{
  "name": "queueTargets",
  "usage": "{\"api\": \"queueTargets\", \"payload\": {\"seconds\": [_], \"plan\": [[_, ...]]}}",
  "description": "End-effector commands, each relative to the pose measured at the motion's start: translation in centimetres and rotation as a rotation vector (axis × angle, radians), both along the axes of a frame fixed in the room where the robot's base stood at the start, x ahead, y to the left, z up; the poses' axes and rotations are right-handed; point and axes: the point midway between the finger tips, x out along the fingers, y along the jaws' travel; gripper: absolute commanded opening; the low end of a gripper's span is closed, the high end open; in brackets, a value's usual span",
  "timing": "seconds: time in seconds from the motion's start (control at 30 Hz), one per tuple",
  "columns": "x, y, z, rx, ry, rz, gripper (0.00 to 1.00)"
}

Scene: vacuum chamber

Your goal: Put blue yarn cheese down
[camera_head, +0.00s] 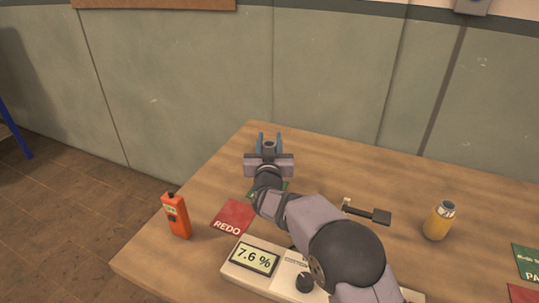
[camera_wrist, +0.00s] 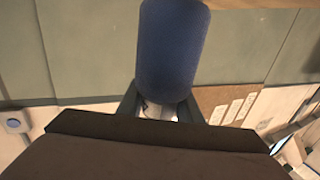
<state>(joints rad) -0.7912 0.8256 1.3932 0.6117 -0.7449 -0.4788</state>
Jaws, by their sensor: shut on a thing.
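The blue yarn cheese (camera_wrist: 173,50) fills the upper middle of the wrist view as a blue cylinder, with a pale tube end (camera_wrist: 155,108) below it. My gripper (camera_wrist: 158,106) is shut on it at this end, one finger on each side. In the head view my gripper (camera_head: 269,145) is near the table's far left corner, pointing away toward the wall. The cheese is hard to make out there. A red card marked REDO (camera_head: 234,216) lies on the table to the left of my arm. A green card (camera_head: 282,186) is mostly hidden under my arm.
An orange handheld device (camera_head: 176,216) stands near the table's left edge. A meter showing 7.6 % (camera_head: 255,257) is at the front. A yellow bottle (camera_head: 439,221) stands at the right, near green (camera_head: 527,262) and red (camera_head: 522,294) cards. The back of the wooden table (camera_head: 360,165) is clear.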

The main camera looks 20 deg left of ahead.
Motion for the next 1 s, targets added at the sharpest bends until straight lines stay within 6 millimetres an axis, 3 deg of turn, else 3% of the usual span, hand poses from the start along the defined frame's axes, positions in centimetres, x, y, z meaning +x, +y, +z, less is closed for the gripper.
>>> {"api": "queueTargets", "payload": {"seconds": [0.27,0.6,1.0], "plan": [[0.0,0.0,-0.7,0.001,-0.003,0.0,0.0],[0.0,0.0,-4.0,0.0,-0.002,0.0,0.0],[0.0,0.0,-4.5,0.002,-0.002,0.0,0.0]]}}
